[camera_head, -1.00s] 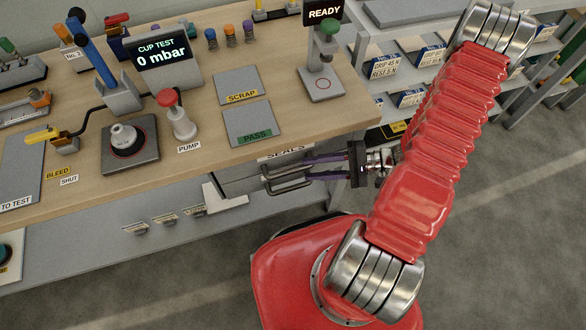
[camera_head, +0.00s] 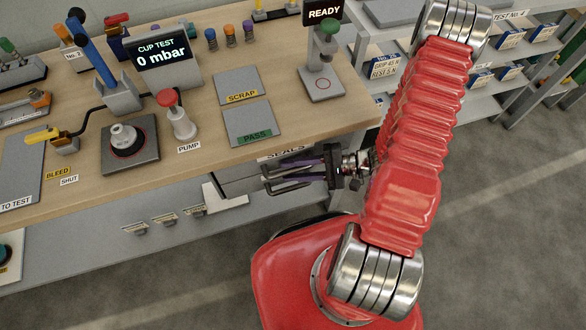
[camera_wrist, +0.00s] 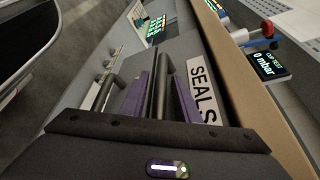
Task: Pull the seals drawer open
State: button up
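The seals drawer is under the bench's front edge, with a white SEALS label (camera_wrist: 202,91) that is partly hidden by my right finger in the wrist view. Its dark bar handle (camera_wrist: 160,88) stands out from the grey front. My gripper (camera_wrist: 161,100) has two purple fingers, one on each side of this handle. The fingers are apart and look open, with the handle between them. In the head view my gripper (camera_head: 305,168) reaches left to the handles below the bench edge. The drawer looks closed.
A second dark handle (camera_wrist: 107,93) lies just outside my left finger in the wrist view. The wooden bench top (camera_head: 215,160) overhangs close to the gripper. A lower shelf (camera_head: 110,250) runs below. Open floor (camera_head: 500,260) lies to the right.

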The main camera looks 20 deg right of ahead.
grip_shut()
